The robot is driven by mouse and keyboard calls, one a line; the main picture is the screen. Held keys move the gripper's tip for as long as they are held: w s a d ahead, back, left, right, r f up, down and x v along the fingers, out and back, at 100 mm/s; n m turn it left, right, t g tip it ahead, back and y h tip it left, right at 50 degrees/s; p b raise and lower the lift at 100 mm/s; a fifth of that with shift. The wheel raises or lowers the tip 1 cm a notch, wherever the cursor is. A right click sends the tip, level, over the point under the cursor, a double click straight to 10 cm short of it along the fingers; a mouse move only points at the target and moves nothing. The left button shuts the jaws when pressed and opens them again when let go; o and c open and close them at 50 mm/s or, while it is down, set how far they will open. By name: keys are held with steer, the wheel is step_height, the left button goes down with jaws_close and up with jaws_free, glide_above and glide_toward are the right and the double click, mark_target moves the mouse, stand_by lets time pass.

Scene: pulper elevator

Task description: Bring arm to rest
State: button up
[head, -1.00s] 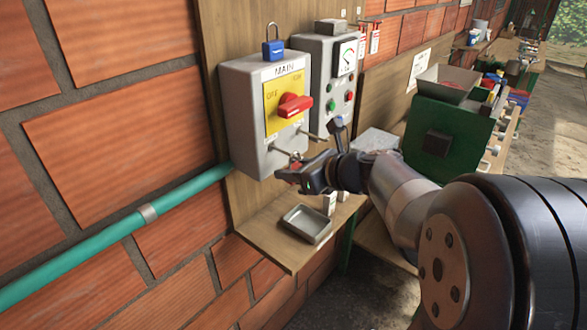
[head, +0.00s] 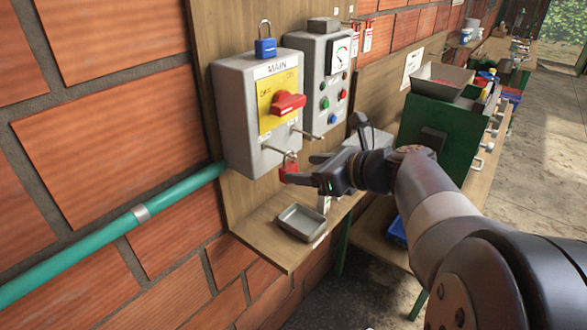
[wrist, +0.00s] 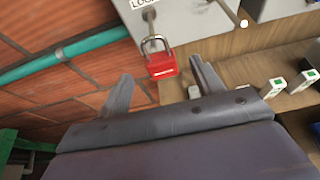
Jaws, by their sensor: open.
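My gripper (head: 302,170) is open and empty, its two fingers spread apart, just below and in front of the grey MAIN switch box (head: 236,110). A red padlock (head: 289,172) hangs by its shackle from a peg at the box's lower front. It also shows in the wrist view (wrist: 161,66), between and beyond my fingertips (wrist: 160,78), with a gap visible to each side of it. In the wrist view part of a label reading LOCK shows above it. The red rotary handle (head: 288,103) sits on the box's yellow plate, next to the lettering.
A blue padlock (head: 265,47) stands on the box. A second peg (head: 308,135) sticks out nearby. A grey tray (head: 302,222) lies on the wooden shelf (head: 268,250) below. The control panel (head: 325,85) and green machine (head: 430,135) are right. Floor space shows at far right.

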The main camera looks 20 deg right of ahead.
mark_target(290, 167)
steer(key=shift+v, duration=2.4)
steer(key=p+x, duration=0.1)
steer(key=x, duration=1)
steer(key=shift+r, duration=0.1)
steer(key=shift+s+d+r, duration=0.15)
steer(key=shift+r, duration=0.1)
steer(key=shift+s+d, duration=0.1)
steer(key=shift+s, duration=0.1)
